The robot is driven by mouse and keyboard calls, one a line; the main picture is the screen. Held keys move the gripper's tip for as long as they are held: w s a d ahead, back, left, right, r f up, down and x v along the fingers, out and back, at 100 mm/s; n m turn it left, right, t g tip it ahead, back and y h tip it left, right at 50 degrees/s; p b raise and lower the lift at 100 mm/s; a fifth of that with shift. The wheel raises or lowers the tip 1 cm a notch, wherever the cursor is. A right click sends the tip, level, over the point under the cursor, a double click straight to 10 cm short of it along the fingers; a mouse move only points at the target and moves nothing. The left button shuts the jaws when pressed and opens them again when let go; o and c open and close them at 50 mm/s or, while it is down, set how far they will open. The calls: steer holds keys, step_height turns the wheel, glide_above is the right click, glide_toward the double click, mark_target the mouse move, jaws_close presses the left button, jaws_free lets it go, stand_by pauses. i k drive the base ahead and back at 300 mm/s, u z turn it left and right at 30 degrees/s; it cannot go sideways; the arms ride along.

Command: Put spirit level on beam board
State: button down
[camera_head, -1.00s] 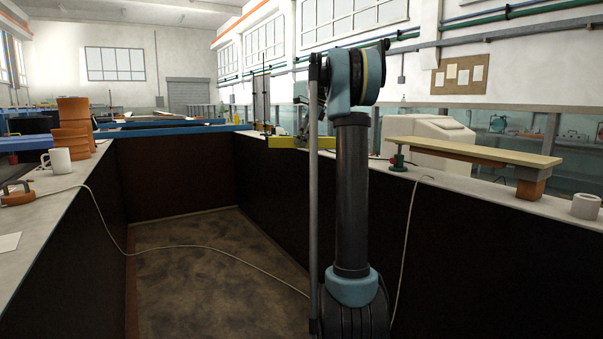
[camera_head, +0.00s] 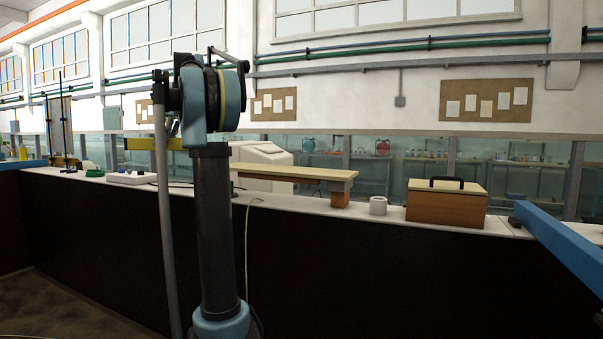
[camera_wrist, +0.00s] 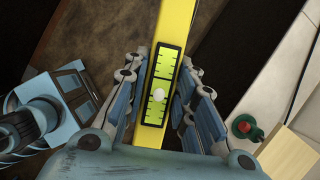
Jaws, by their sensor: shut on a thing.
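The yellow spirit level (camera_wrist: 175,35) runs lengthwise between my gripper's fingers (camera_wrist: 163,98) in the wrist view, with a black-framed green vial panel facing the camera. My gripper is shut on it. In the head view the level (camera_head: 148,143) juts out left of my arm, above the wall top; the rest of it and the gripper are hidden behind the arm. The beam board (camera_head: 285,172) is a long pale plank lying right of my arm, its right end on a wooden block (camera_head: 340,198). A corner of the board (camera_wrist: 290,155) shows at lower right in the wrist view, apart from the level.
A green-and-red fitting (camera_wrist: 245,127) stands beside the board's end. A white roll (camera_head: 378,206) and a wooden box with a black handle (camera_head: 446,203) stand on the ledge to the right. A blue beam (camera_head: 560,245) crosses at far right. A cable hangs down the dark wall.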

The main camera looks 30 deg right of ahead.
mark_target(283, 173)
steer(key=z, duration=2.3)
steer(key=i, duration=0.6)
steer(key=u, duration=1.6)
